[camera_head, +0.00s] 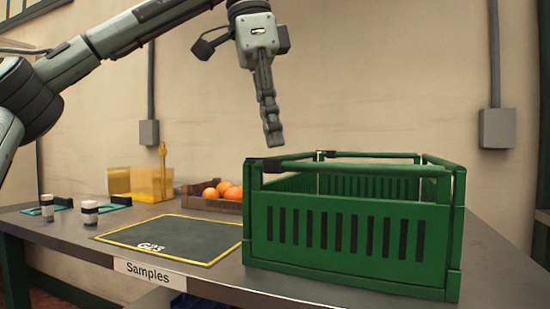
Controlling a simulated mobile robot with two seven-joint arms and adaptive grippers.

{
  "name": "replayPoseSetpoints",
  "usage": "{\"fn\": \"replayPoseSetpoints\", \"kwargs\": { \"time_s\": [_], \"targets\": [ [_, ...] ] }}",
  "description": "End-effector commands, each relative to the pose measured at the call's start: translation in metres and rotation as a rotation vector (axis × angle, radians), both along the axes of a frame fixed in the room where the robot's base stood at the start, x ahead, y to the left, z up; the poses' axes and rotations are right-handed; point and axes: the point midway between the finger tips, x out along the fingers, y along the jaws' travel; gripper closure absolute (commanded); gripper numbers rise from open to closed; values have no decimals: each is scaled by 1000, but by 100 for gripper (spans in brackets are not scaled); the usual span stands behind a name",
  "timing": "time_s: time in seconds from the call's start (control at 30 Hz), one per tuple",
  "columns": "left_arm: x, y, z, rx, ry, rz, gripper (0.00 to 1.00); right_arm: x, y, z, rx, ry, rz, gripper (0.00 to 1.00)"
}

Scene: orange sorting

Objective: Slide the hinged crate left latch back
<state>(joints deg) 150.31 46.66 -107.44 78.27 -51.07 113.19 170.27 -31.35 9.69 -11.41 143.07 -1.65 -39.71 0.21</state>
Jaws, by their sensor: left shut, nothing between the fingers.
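The green hinged crate (355,272) stands upright on the right part of the table, with slotted walls and an open top. A dark latch piece (272,166) shows on the front rim near the crate's left corner. My left gripper (273,140) points down above that corner, with its fingers shut and nothing between them. It looks a little above the rim and apart from it, though the depth is hard to judge. My right gripper is not in view.
A dark mat (165,232) with a yellow border lies left of the crate. Behind it are a wooden box (208,203) with oranges (224,188) and a yellow stand (150,184). Small black-and-white items (90,212) stand at the left. A "Samples" label (155,274) marks the table's front edge.

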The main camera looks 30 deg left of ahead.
Motion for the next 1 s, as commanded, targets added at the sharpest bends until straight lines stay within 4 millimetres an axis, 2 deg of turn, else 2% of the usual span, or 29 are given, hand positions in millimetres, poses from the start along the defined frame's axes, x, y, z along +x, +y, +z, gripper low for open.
{"fn": "replayPoseSetpoints", "kwargs": {
  "time_s": [0.67,1.0],
  "targets": [
    [0,0,-15,0,0,0,100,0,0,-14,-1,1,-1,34],
    [0,-1,-15,1,1,0,100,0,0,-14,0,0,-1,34]
  ]
}}
